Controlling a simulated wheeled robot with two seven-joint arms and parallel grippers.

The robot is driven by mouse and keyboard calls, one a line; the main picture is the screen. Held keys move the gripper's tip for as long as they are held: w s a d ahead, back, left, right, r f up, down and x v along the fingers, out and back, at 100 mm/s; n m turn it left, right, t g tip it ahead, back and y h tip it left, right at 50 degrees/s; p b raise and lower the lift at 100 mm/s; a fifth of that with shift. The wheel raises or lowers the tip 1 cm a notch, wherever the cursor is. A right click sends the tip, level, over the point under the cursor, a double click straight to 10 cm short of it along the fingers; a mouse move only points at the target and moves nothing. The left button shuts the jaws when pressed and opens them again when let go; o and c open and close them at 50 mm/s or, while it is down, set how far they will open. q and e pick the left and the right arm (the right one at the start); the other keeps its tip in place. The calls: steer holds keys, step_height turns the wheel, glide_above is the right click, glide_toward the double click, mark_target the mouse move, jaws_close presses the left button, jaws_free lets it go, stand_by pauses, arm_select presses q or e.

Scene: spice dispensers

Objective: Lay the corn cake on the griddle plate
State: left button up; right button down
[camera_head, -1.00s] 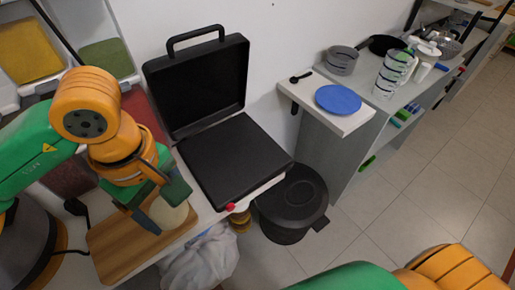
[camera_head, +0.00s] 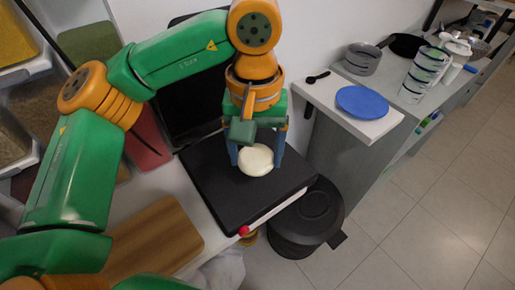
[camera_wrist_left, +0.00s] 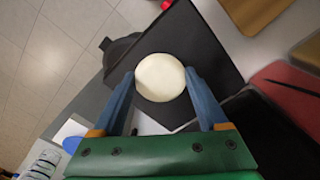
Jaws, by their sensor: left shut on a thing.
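The corn cake (camera_head: 256,160) is a round, flat, cream-coloured disc, held between the fingertips of my left gripper (camera_head: 258,154). In the left wrist view the cake (camera_wrist_left: 160,78) sits between the two blue fingers of the gripper (camera_wrist_left: 160,84). The black griddle plate (camera_head: 222,198) lies under the cake in the head view. I cannot tell whether the cake touches the plate or is just above it. The griddle's raised lid (camera_head: 190,112) is partly hidden behind my left arm. My right gripper is not in view.
A wooden board (camera_head: 155,240) lies bare at the lower left. A black lidded bin (camera_head: 305,215) stands beside the counter. A blue plate (camera_head: 362,102) lies on a white shelf to the right. Coloured containers (camera_head: 92,45) stand at the far left.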

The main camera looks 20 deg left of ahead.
mark_target(251, 152)
arm_select(q)
steer(key=w+f, duration=0.1)
steer(key=f, duration=0.1)
steer(key=w+a+f, duration=0.1)
steer(key=w+f, duration=0.1)
steer(key=w+a+f+p, duration=0.1)
steer(key=f, duration=0.1)
steer(key=shift+w+a, duration=0.15)
steer(key=shift+w, duration=0.1)
steer(key=shift+f, duration=1.5)
steer(key=shift+f, duration=0.15)
steer(key=o, duration=1.3)
steer(key=shift+r, duration=0.4)
step_height(251, 152, up, 12)
steer(key=shift+s+f, duration=0.1)
steer(key=shift+f, duration=0.05)
